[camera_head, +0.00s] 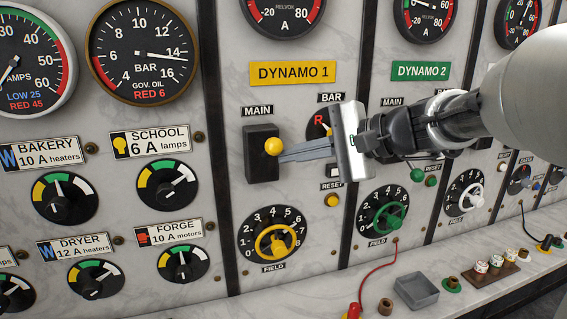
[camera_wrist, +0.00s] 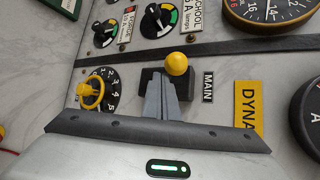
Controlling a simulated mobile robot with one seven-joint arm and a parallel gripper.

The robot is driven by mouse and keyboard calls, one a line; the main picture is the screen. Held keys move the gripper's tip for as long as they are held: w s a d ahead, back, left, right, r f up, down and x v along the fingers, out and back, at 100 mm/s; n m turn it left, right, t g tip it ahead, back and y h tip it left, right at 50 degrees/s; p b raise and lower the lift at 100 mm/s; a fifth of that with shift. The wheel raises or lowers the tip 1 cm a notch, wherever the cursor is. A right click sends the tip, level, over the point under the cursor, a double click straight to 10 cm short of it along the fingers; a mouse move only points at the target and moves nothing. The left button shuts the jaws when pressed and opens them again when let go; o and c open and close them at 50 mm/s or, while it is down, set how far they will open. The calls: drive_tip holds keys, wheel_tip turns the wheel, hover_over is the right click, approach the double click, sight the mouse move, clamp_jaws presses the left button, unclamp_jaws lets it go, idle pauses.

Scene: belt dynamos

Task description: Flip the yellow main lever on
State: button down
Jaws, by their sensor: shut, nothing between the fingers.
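The main lever shows as a yellow ball (camera_head: 273,146) on a tall black housing (camera_head: 262,171), under the MAIN label (camera_head: 258,110) of the yellow DYNAMO 1 panel. The ball sits near the middle of the housing's height; its stem is hidden. My gripper (camera_head: 284,158) reaches in from the right, shut and empty, with its fingertips at the ball's lower right. In the wrist view the yellow ball (camera_wrist: 177,64) lies just beyond and to the right of the fingertips (camera_wrist: 158,76). I cannot tell whether they touch it.
A yellow field wheel (camera_head: 277,241) is below the lever. The DYNAMO 2 panel (camera_head: 421,71) is to the right. A ledge below carries a grey tray (camera_head: 416,291) and a red cable (camera_head: 366,282).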

drive_tip(key=shift+r, duration=0.15)
drive_tip(key=shift+w+d+r+p, duration=0.1)
drive_tip(key=shift+r+p, duration=0.4)
drive_tip(key=shift+r, duration=0.15)
drive_tip(key=w+d+r+b, duration=0.1)
drive_tip(key=d+r, duration=0.3)
drive_tip(key=d, duration=0.4)
drive_tip(key=shift+d+b, duration=0.25)
drive_tip(key=shift+b, duration=0.5)
drive_tip(key=shift+r, duration=0.1)
